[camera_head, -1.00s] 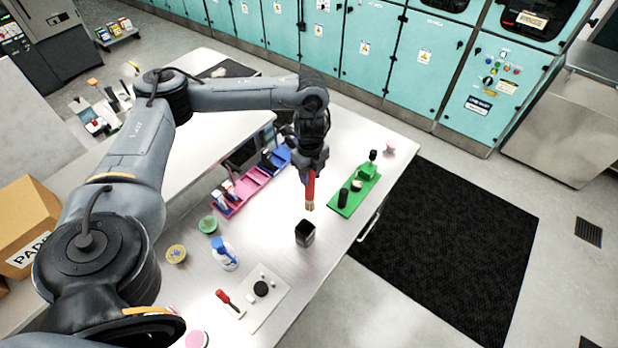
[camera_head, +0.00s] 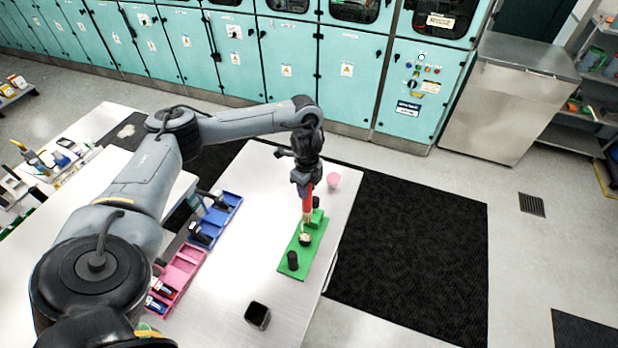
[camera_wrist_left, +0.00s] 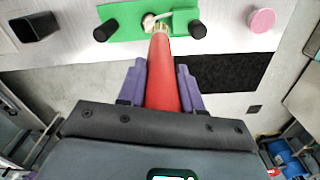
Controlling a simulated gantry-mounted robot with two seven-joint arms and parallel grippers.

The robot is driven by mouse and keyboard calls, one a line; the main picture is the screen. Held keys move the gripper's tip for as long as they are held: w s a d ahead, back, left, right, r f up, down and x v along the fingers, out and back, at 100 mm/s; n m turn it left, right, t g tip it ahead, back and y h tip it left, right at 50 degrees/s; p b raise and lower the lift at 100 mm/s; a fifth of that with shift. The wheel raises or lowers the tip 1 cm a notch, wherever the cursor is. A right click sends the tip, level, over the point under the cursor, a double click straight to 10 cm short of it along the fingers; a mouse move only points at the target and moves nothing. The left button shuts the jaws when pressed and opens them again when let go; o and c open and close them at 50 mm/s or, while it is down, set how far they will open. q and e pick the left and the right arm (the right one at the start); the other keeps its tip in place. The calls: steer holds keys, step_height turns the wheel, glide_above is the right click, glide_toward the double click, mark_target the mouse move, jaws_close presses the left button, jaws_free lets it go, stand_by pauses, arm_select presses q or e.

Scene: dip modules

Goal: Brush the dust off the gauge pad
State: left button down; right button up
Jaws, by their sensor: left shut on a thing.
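My left gripper (camera_head: 306,186) is shut on the red handle of a brush (camera_head: 308,203), which points down. In the left wrist view the gripper (camera_wrist_left: 161,85) holds the same red brush (camera_wrist_left: 164,75) between purple fingers. The brush tip is at the middle of the green board (camera_head: 285,268), over or on a small pale round part on a dark base (camera_head: 305,241), probably the gauge pad. The tip partly covers it, so contact and dust cannot be told. A black cylinder (camera_head: 292,261) and a green block with a black knob stand on the board. My right gripper is not in view.
A black open cup (camera_head: 257,315) stands nearer on the table. Pink (camera_head: 181,268) and blue (camera_head: 222,214) trays with small parts lie to the left. The table's right edge is close to the board.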

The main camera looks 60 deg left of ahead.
mark_target(304, 213)
arm_select(q)
steer(key=shift+s+d+f+b, duration=0.1)
steer(key=shift+s+f+b, duration=0.25)
steer(key=shift+f, duration=0.3)
steer(key=shift+s+d+f+b, duration=0.1)
steer(key=shift+f+b, duration=0.4)
steer(key=shift+f, duration=0.2)
steer(key=shift+s+d+f+b, duration=0.1)
steer(key=shift+s+f+b, duration=0.25)
steer(key=shift+f, duration=0.3)
step_height(304, 213, down, 3)
steer(key=b, duration=0.3)
steer(key=shift+w+b, duration=0.1)
steer(key=shift+b, duration=0.25)
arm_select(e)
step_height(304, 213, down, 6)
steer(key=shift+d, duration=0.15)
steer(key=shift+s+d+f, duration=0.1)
arm_select(q)
steer(key=shift+f, duration=0.3)
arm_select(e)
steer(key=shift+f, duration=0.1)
arm_select(q)
steer(key=shift+f+b, duration=0.3)
steer(key=shift+f, duration=0.2)
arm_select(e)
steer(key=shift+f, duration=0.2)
